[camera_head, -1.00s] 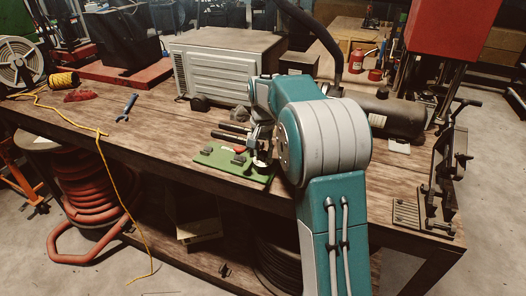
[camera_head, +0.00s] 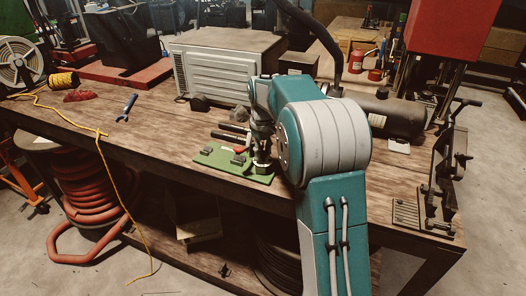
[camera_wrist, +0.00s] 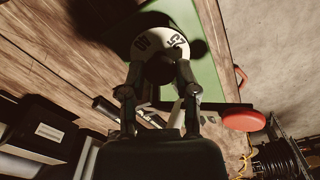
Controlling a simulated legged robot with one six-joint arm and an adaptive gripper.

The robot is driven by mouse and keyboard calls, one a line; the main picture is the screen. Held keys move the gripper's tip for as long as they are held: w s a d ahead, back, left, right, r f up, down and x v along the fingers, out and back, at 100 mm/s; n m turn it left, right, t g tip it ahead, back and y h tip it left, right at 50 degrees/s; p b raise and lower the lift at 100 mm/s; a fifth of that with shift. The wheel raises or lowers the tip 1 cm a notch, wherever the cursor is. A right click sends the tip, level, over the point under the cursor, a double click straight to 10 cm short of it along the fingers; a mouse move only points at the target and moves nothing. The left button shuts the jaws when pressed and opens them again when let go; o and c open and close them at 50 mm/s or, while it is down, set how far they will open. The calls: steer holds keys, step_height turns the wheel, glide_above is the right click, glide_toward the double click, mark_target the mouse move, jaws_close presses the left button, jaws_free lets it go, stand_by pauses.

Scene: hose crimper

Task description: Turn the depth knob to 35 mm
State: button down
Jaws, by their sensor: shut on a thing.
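The depth knob (camera_wrist: 160,72) is dark and round, with a white dial (camera_wrist: 177,35) behind it. Dark numerals on the dial are rotated and partly legible; I cannot read the setting. My gripper (camera_wrist: 159,80) has one finger on each side of the knob and is shut on it. The crimper's green base (camera_head: 212,157) lies on the workbench in the head view. There my gripper (camera_head: 262,164) points down over the right end of the base, and the knob is too small to make out.
The wooden workbench (camera_head: 170,140) has bare room left of the green base. A red-ended handle (camera_wrist: 243,120) sits right of my gripper in the wrist view. A grey box unit (camera_head: 225,70) stands behind, and a blue-handled tool (camera_head: 127,108) lies left.

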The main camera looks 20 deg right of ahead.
mark_target(262, 152)
steer(key=n, duration=0.7)
steer(key=shift+w, duration=0.1)
steer(key=n, duration=0.7)
stand_by(0.3)
steer(key=shift+c, duration=1.9)
jaws_free()
step_height(262, 152, up, 12)
